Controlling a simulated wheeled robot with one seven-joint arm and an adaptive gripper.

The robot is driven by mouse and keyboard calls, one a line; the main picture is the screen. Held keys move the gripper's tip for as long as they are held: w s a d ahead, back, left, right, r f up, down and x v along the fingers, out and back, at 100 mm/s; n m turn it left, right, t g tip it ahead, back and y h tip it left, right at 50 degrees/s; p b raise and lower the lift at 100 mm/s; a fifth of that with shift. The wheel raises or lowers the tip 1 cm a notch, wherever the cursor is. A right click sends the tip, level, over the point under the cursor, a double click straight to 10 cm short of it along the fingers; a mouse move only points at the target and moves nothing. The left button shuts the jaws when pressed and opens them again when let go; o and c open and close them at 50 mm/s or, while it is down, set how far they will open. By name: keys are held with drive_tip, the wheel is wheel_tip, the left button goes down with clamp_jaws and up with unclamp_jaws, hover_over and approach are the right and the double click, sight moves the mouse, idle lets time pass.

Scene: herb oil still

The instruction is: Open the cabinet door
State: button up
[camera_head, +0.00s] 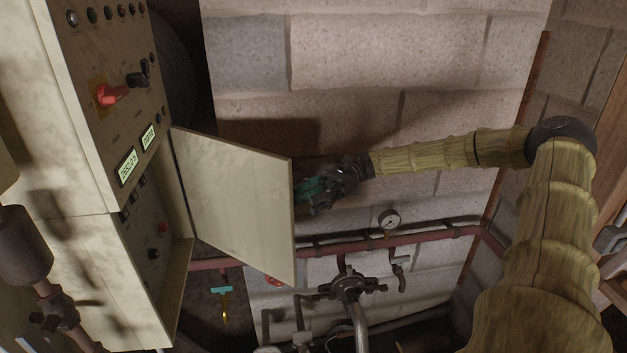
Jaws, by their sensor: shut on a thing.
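The cabinet (95,170) is a cream control box on the left. Its door (237,195) is a flat cream panel, hinged at the box's right side and standing well open, swung out to the right. Behind the opening, part of the inside with small dark and red knobs (158,240) shows. My gripper (308,190), with teal fingers, is at the free right edge of the door, partly hidden behind it. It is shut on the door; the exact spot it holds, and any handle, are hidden.
Red pipes (430,240) with a pressure gauge (389,220) and a dark valve (350,284) run along the block wall below my gripper. A teal-handled fitting (222,291) hangs below the door. Another pipe (60,310) stands at lower left. The wall above is bare.

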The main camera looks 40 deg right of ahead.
drive_tip(key=shift+s+d+r, duration=0.55)
drive_tip(key=shift+d+r, duration=0.1)
drive_tip(key=shift+d, duration=0.05)
drive_tip(key=shift+c, duration=0.8)
drive_tip(key=w+d+f+b, duration=0.1)
drive_tip(key=w+d+b, duration=0.3)
drive_tip(key=w+d, duration=0.2)
drive_tip(key=shift+w, duration=0.75)
